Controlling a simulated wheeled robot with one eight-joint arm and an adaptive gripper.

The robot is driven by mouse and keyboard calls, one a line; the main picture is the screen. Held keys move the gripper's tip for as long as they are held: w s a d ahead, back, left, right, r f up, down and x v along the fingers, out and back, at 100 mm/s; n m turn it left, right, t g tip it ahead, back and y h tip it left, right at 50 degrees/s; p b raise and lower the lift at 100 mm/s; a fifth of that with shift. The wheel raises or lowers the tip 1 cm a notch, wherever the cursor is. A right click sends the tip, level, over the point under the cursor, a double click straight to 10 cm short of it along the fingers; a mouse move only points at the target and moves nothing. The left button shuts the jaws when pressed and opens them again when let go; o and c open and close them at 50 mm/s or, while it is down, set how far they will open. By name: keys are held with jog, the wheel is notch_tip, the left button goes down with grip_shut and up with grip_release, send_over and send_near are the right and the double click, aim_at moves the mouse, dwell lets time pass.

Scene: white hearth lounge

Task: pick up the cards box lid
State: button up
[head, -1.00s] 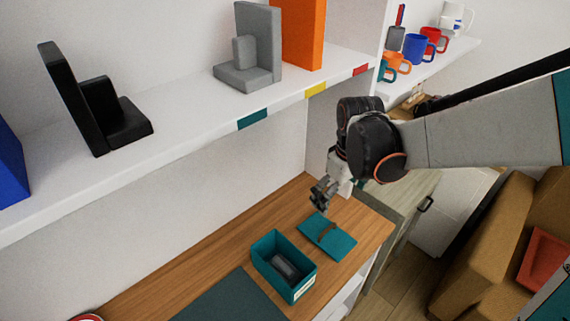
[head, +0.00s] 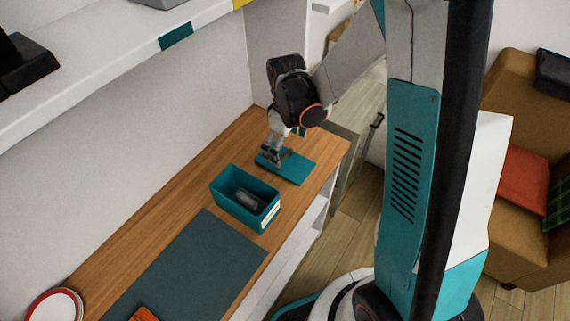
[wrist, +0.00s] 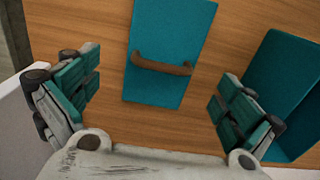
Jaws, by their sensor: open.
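The cards box lid (head: 292,168) is a flat teal rectangle lying on the wooden counter. In the wrist view the lid (wrist: 165,88) has a brown curved handle (wrist: 160,65) across its middle. My gripper (head: 277,155) is above the lid in the head view and hides part of it. In the wrist view my gripper (wrist: 157,98) is open, with teal finger pads on either side of the lid and nothing between them touching. The open teal cards box (head: 262,211) stands beside the lid with a dark grey item (head: 246,199) inside; its wall (wrist: 258,75) shows at right in the wrist view.
A dark green mat (head: 195,270) lies on the counter (head: 150,228) in front of the box. A red-rimmed plate (head: 55,306) is at lower left. A white shelf (head: 100,72) runs above the counter along the wall.

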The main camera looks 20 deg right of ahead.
aim_at(285, 155)
jog(key=shift+a+f+b, duration=0.15)
jog(key=shift+f+b, duration=1.3)
jog(key=shift+f, duration=1.25)
jog(key=shift+r, duration=0.1)
jog(key=c, duration=1.1)
